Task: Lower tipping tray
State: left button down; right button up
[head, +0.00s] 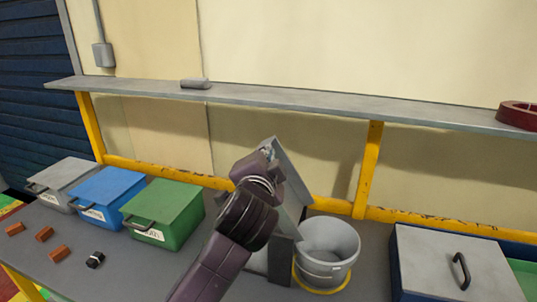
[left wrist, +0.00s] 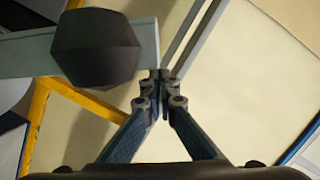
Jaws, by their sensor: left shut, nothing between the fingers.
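The grey tipping tray (head: 291,178) stands steeply tilted beside the white bucket (head: 328,251), its upper end raised toward the shelf. My left arm comes up from the bottom and partly covers the tray. My left gripper (head: 268,150) is at the tray's raised end, mostly hidden by its own wrist. In the left wrist view, its fingertips (left wrist: 160,80) are together with nothing between them. A dark rounded knob (left wrist: 97,48) is close to the left of the fingertips; I cannot tell whether it belongs to the tray. My right gripper is not in view.
A grey shelf (head: 300,101) on yellow posts (head: 369,168) runs behind. Grey (head: 66,180), blue (head: 106,193) and green (head: 163,212) lidded bins stand left. Several small orange blocks (head: 44,234) and a black part (head: 95,260) lie in front. A grey-lidded box (head: 430,262) stands right.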

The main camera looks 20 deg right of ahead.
pick_arm(q)
jog(key=shift+a, duration=0.1)
jog(key=shift+w+a+f+n, duration=0.3)
jog(key=shift+w+a, duration=0.1)
jog(key=shift+a, duration=0.2)
jog(key=w+a+f+n+g+h, duration=0.1)
jog(key=w+a+f+n, duration=0.3)
jog(key=f, duration=0.4)
jog(key=w+a+f+n+g+h, duration=0.1)
jog(key=w+a+f+n, duration=0.2)
jog(key=a+f+n, duration=0.2)
notch_tip(320, 180, down, 4)
jog(key=a, duration=0.2)
jog(key=shift+w+a+g+h+b, duration=0.3)
jog(key=shift+w+g+b, duration=0.05)
jog(key=shift+g, duration=0.05)
jog(key=shift+f, duration=0.3)
jog(key=shift+r, duration=0.1)
notch_tip(320, 180, up, 5)
jog(key=p, duration=0.4)
jog(key=b+v, duration=0.3)
jog(key=v, duration=0.7)
jog(key=shift+r, duration=0.2)
